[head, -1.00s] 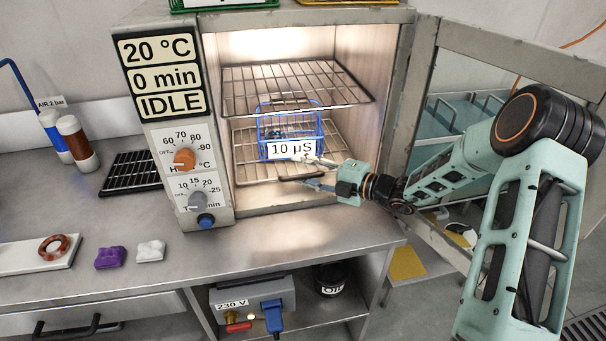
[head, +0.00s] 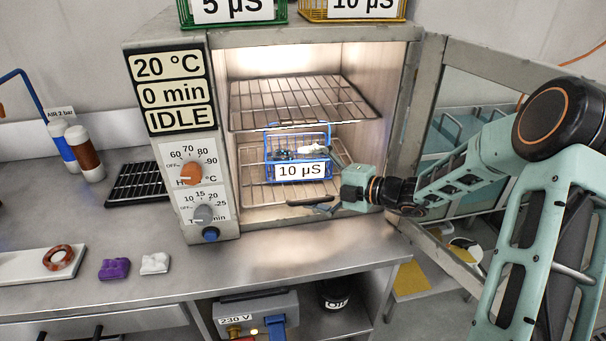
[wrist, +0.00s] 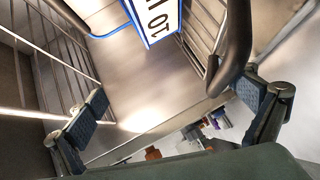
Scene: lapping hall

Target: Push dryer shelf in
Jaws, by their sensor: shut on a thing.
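The dryer (head: 180,230) stands on the bench with its door open and its chamber lit. The lower wire shelf (head: 255,196) carries a blue wire basket (head: 272,160) labelled 10 µS, with small pieces in it. A dark handle (head: 308,201) is at the shelf's front edge. In the wrist view, my gripper's fingers (wrist: 178,108) are wide apart, with the dark curved handle bar (wrist: 236,45) near the right finger. The exact contact is hard to see.
An upper wire shelf (head: 300,102) is above the basket. The open dryer door (head: 425,110) stands at the right, close to my arm. Green (head: 228,12) and yellow (head: 352,12) baskets sit on top of the dryer. The bench front (head: 280,250) is clear.

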